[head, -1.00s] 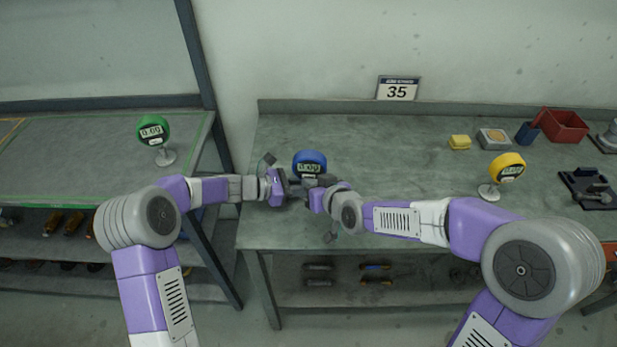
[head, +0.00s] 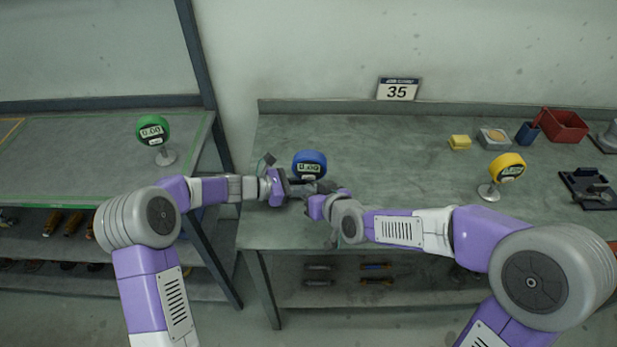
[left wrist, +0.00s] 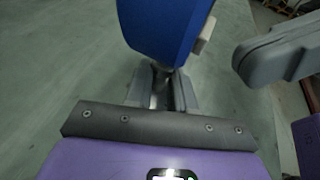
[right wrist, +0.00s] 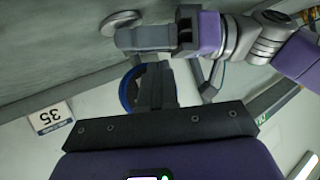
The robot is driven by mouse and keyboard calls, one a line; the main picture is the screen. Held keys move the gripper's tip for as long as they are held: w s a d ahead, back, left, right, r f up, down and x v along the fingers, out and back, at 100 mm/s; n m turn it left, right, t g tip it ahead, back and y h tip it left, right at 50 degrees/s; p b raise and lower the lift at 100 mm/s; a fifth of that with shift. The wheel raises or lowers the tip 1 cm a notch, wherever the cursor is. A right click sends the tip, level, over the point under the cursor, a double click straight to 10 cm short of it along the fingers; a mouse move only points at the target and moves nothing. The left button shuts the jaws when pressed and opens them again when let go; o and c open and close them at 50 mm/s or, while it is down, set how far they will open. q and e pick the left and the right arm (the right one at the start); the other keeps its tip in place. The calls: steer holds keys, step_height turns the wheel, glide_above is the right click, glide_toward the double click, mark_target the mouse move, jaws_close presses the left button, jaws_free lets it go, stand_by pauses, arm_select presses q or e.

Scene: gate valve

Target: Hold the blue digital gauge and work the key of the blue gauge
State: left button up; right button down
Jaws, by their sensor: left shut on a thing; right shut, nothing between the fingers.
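The blue gauge (head: 309,160) stands upright near the front left of the right bench, its display facing me. In the left wrist view its blue body (left wrist: 165,22) shows from the side, with a pale key (left wrist: 204,36) on its edge. My left gripper (head: 291,188) is shut on the gauge's stem, below the body; it also shows in the right wrist view (right wrist: 150,38). My right gripper (right wrist: 155,88) is shut and empty, close to the gauge, and partly covers it in the right wrist view. The fingertips are small in the head view, so I cannot tell contact.
A yellow gauge (head: 507,168) stands farther right on the bench, and a green gauge (head: 152,130) on the left table. A yellow block (head: 460,142), a blue cup (head: 526,133) and a red bin (head: 563,125) are at the back right. The bench middle is clear.

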steer(key=shift+s+a, duration=0.2)
steer(key=shift+s, duration=2.1)
arm_select(q)
steer(key=o, duration=0.9)
